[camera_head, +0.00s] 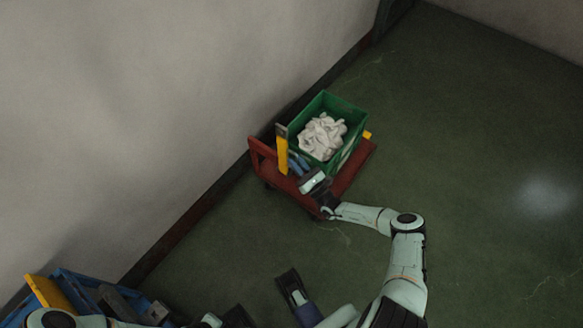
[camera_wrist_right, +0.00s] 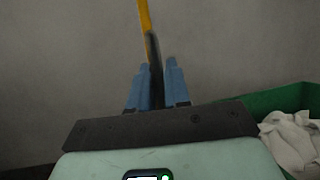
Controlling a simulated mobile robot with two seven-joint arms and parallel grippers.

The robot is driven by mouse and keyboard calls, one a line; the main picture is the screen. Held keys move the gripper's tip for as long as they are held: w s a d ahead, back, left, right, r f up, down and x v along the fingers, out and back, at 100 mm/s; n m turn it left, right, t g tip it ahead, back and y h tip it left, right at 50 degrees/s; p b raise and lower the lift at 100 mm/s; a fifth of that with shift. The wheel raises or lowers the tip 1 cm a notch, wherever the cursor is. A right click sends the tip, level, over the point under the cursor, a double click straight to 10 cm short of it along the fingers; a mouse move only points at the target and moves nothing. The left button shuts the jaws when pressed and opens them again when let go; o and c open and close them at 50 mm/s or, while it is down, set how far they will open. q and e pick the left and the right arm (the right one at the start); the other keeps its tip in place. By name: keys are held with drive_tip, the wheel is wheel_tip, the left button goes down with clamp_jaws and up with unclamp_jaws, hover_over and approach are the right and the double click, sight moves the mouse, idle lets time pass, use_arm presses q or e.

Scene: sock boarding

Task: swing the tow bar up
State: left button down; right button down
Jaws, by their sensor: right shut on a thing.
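The tow bar (camera_head: 282,152) is a yellow bar standing roughly upright at the left end of a red cart (camera_head: 352,180). My right gripper (camera_head: 297,164) reaches the bar from the front right, beside the cart. In the right wrist view, the blue fingers of the right gripper (camera_wrist_right: 158,88) are shut on the dark part of the tow bar (camera_wrist_right: 145,16); its yellow part rises beyond the fingertips. The foot of the bar is hidden behind the gripper and the cart. Part of my left arm shows at the bottom left, but its fingers do not.
A green crate (camera_head: 354,116) with crumpled white cloth (camera_head: 322,136) sits on the cart; its edge shows at the right of the wrist view. The wall is close behind the cart. A blue container (camera_head: 75,283) stands at the lower left. The floor to the right is clear.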

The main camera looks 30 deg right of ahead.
use_arm(q)
drive_tip(key=shift+s+d+r, duration=0.15)
drive_tip(key=shift+s+r, duration=0.1)
drive_tip(key=shift+s, duration=0.05)
use_arm(e)
drive_tip(key=shift+w+d+f+m+h, duration=0.1)
drive_tip(key=shift+w+d+m+h, duration=0.1)
drive_tip(key=shift+d+m+h, duration=0.35)
drive_tip(key=shift+w+d+m+h, duration=0.25)
drive_tip(key=shift+d+m, duration=0.35)
drive_tip(key=shift+m, duration=0.45)
drive_tip(key=shift+d, duration=0.1)
drive_tip(key=c, duration=1.2)
unclamp_jaws()
drive_tip(key=shift+o, duration=0.2)
drive_tip(key=shift+s, duration=0.1)
